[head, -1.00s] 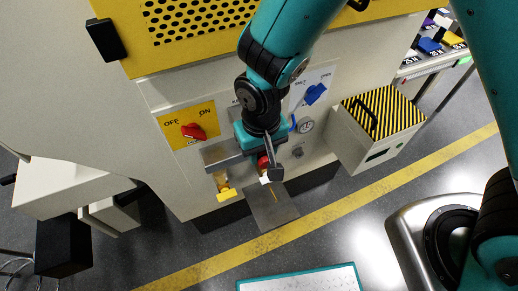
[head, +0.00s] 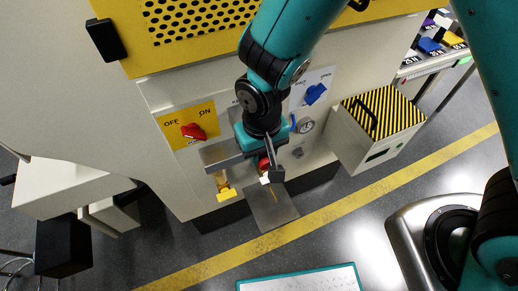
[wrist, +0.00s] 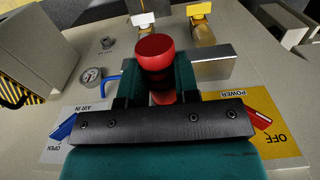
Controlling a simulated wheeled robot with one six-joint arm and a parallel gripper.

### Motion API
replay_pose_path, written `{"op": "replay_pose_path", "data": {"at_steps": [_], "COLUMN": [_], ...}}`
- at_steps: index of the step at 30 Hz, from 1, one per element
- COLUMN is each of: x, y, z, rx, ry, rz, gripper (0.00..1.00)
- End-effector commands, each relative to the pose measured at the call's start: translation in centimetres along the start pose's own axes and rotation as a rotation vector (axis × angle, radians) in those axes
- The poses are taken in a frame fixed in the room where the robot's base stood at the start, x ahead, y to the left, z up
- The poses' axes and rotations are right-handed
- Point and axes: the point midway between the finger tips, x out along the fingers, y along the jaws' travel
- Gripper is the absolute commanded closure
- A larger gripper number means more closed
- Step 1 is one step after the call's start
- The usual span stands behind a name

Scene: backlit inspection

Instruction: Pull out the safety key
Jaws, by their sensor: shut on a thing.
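My gripper (head: 269,172) is in front of the machine's pale lower panel, below the red power switch and the blue air valve. In the wrist view its two fingers (wrist: 155,80) are shut on a red round-headed piece, which I take to be the safety key (wrist: 154,48). In the head view only a bit of its red (head: 264,163) shows beside the fingers. The lower part of the key is hidden between the fingers, so I cannot tell whether it still sits in its socket. A metal bracket (wrist: 215,65) is close beside the fingers.
A white tag (wrist: 143,19) and a yellow tag (wrist: 200,9) with brass parts are close to the fingers. The red power switch (head: 193,131), blue air valve (head: 315,94), gauge (head: 305,125) and striped box (head: 375,125) surround my gripper. Floor is open in front.

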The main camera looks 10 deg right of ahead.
Motion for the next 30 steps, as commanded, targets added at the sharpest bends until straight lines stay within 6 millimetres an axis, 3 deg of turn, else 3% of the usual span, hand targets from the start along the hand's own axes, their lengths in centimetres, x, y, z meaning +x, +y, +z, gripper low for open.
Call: {"op": "replay_pose_path", "data": {"at_steps": [30], "x": [0.0], "y": [0.0], "z": [3.2], "rx": [0.0], "ry": [0.002], "rz": [0.0], "gripper": [1.0]}}
